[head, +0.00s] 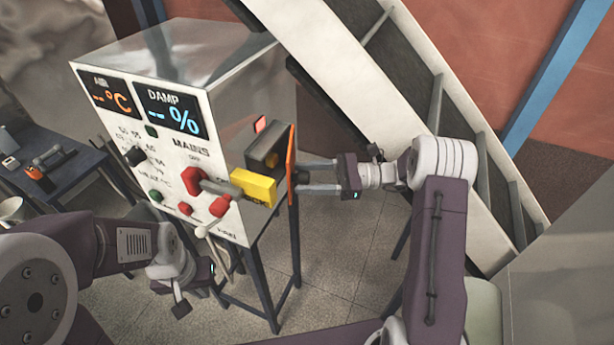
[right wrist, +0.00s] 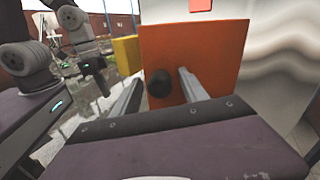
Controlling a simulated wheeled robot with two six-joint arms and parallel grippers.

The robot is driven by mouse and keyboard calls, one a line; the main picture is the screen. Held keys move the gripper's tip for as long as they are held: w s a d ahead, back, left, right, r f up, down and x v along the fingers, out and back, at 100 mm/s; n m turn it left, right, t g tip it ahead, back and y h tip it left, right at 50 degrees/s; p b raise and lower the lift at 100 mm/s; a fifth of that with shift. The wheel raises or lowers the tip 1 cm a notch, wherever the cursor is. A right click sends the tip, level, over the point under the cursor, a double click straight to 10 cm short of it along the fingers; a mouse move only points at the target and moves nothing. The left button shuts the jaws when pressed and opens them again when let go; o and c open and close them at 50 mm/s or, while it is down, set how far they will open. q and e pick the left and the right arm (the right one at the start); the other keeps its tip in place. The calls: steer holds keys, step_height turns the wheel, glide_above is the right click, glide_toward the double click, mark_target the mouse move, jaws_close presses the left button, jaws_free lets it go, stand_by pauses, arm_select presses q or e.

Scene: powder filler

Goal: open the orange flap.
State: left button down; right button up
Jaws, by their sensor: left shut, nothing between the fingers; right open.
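The orange flap (head: 291,165) shows nearly edge-on in the head view, at the right side of a dark grey box (head: 262,143) on the machine's side. In the right wrist view the flap (right wrist: 215,60) is a flat orange plate with a black knob (right wrist: 159,83). My right gripper (head: 303,176) is open in front of the flap, its fingers on either side of the knob; whether they touch it I cannot tell. The flap looks flat against the box, though its far edge is hard to judge. My left gripper (head: 224,288) is shut and empty, low in front of the machine.
The white control panel (head: 165,150) carries a red mains handle (head: 195,182) and several knobs. A yellow block (head: 254,186) sits just left of the flap. A pale sloping conveyor (head: 345,75) rises behind my right arm. A dark table (head: 45,175) stands at left.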

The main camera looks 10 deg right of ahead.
mark_target(291, 166)
steer(key=r+b, duration=0.1)
steer(key=r, duration=0.1)
steer(key=r+b, duration=0.1)
steer(key=r, duration=0.1)
steer(key=shift+d, duration=0.4)
arm_select(q)
step_height(291, 166, down, 5)
steer(key=b, duration=0.2)
steer(key=shift+d+r+b, duration=0.15)
steer(key=shift+r+b, duration=0.05)
steer(key=shift+b, duration=0.15)
arm_select(e)
steer(key=s+d+r, duration=0.7)
steer(key=s+d, duration=0.1)
steer(key=shift+d, duration=0.25)
